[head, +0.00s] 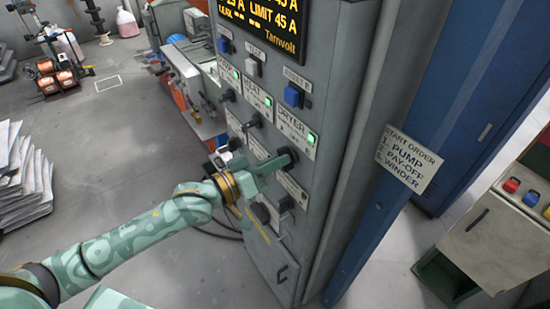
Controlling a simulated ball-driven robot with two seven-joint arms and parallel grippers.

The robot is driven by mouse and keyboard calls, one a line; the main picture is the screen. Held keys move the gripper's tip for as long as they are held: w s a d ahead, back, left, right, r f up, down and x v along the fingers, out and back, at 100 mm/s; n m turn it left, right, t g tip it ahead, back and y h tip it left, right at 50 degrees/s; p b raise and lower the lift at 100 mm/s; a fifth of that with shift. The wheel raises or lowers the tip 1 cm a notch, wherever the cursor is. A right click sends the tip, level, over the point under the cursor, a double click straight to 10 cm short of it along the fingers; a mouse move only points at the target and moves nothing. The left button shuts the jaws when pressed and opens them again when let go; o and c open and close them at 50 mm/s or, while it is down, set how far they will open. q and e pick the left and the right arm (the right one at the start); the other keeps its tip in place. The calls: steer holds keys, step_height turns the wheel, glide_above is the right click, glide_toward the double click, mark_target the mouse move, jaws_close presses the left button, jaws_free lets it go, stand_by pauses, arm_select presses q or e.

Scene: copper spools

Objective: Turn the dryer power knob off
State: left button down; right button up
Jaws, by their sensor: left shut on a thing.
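The grey control cabinet (337,110) stands in the middle of the head view. Its DRYER label (296,128) has a lit green lamp (311,138). The black dryer knob (290,155) is below that label, partly hidden by my left gripper (281,161). The gripper reaches in from the left and is shut on the knob. The knob's exact angle is hard to tell behind the fingers. My right gripper is not in view.
Two similar knobs (253,122) sit up and left under their own green-lit labels. A blue button (293,95) is above the DRYER label. Black knobs (286,204) lie below. A blue post (425,130) with a START ORDER sign (408,160) stands right.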

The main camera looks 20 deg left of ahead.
arm_select(q)
steer(key=shift+m+p, duration=1.45)
steer(key=shift+m, duration=1.85)
steer(key=c, duration=1.4)
jaws_free()
steer(key=shift+c, duration=0.2)
